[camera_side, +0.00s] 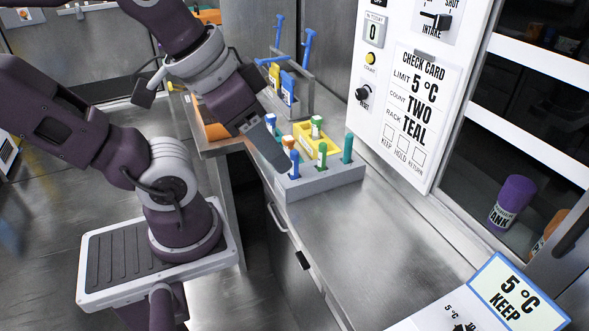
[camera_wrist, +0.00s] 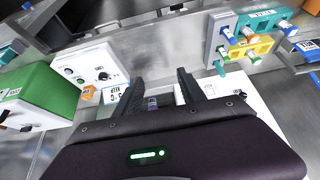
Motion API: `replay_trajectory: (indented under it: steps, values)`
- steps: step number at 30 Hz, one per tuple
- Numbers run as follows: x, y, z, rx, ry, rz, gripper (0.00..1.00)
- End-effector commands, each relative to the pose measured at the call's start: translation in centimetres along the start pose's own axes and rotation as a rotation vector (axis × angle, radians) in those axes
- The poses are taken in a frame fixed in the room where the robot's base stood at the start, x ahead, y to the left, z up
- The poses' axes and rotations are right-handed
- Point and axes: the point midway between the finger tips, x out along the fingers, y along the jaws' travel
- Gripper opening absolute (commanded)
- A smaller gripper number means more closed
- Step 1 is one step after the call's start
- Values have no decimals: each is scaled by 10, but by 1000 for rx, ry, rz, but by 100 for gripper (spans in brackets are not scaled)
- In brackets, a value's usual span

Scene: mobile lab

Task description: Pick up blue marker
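A grey rack (camera_side: 325,181) on the steel counter holds several upright capped pieces. I cannot tell whether either is the blue marker. My gripper (camera_side: 278,160) overlaps the rack's left side in the side view. In the wrist view my gripper (camera_wrist: 160,82) has its fingers apart, with no piece held; the rack lies right of them.
Behind the rack, a grey holder (camera_side: 300,100) has blue and yellow items and tall blue handles. A white control panel (camera_side: 405,90) borders the counter at right. A sign card (camera_side: 515,295) stands at the front right. The counter (camera_side: 350,240) before the rack is clear.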

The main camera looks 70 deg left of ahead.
Motion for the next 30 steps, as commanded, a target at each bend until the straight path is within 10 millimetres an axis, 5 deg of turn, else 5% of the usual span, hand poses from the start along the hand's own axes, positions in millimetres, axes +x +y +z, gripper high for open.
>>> replay_trajectory:
  steps: [7,10,15,17,21,24,30]
  values:
    - [2,-2,-4,-28,-9,-5,47]
    - [17,-16,-30,-203,-68,-34,47]
    - [90,-90,-88,-789,-212,-153,47]
    - [123,-126,-95,-1000,-253,-207,47]
    - [195,-202,-80,-1410,-323,-327,47]
    - [228,-236,-60,-1593,-350,-390,47]
    - [255,-253,-41,-1697,-363,-427,47]
